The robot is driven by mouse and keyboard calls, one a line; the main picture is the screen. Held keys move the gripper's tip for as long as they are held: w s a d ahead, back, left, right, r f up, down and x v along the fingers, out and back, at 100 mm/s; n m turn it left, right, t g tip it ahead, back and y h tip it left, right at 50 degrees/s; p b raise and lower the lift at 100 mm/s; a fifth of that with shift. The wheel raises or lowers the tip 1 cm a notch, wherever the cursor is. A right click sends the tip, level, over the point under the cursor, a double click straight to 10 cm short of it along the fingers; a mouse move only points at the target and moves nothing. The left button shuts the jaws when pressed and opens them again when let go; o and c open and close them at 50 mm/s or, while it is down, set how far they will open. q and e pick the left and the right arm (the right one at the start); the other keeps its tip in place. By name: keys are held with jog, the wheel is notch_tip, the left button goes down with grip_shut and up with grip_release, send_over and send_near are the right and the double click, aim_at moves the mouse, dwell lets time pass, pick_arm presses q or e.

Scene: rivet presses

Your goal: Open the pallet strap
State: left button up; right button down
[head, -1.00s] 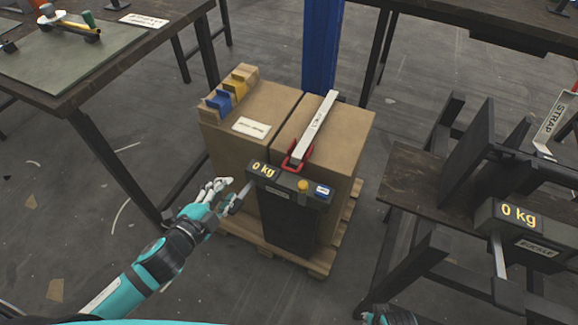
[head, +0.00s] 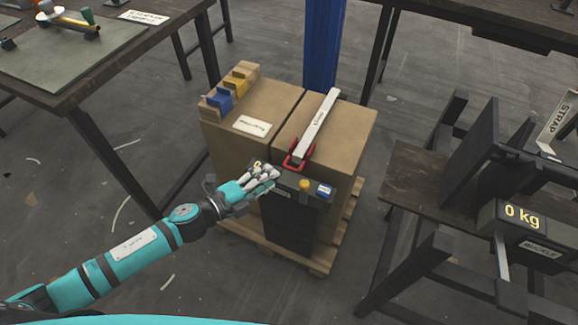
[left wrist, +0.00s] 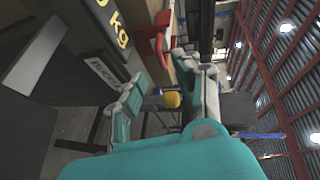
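The white pallet strap (head: 319,122) runs over the top of the cardboard boxes (head: 345,115) on a wooden pallet (head: 319,267). A red buckle (head: 297,158) sits at its near end and also shows in the left wrist view (left wrist: 148,41). My left gripper (head: 266,172) is just left of and in front of the red buckle, over the dark display unit. In the left wrist view its fingers (left wrist: 160,75) are spread, with nothing seen held between them. I cannot tell whether a fingertip touches the buckle. My right gripper is out of view.
The dark unit (head: 288,205) with a yellow knob (head: 305,184) stands at the boxes' front. A dark stand with a "0 kg" display (head: 523,216) and buckle label is at the right. A workbench (head: 62,88) is at the left. Bare floor surrounds the pallet.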

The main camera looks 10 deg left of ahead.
aim_at(289, 167)
pick_arm(q)
jog(key=x, duration=0.6)
jog(key=shift+w+d, duration=0.2)
jog(key=shift+w+d+f, duration=0.25)
jog(key=shift+w+d, duration=0.2)
jog(key=shift+w, duration=0.05)
jog(key=shift+c, duration=1.2)
grip_shut()
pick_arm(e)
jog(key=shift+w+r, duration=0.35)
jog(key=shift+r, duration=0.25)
pick_arm(q)
jog(key=shift+f, duration=0.1)
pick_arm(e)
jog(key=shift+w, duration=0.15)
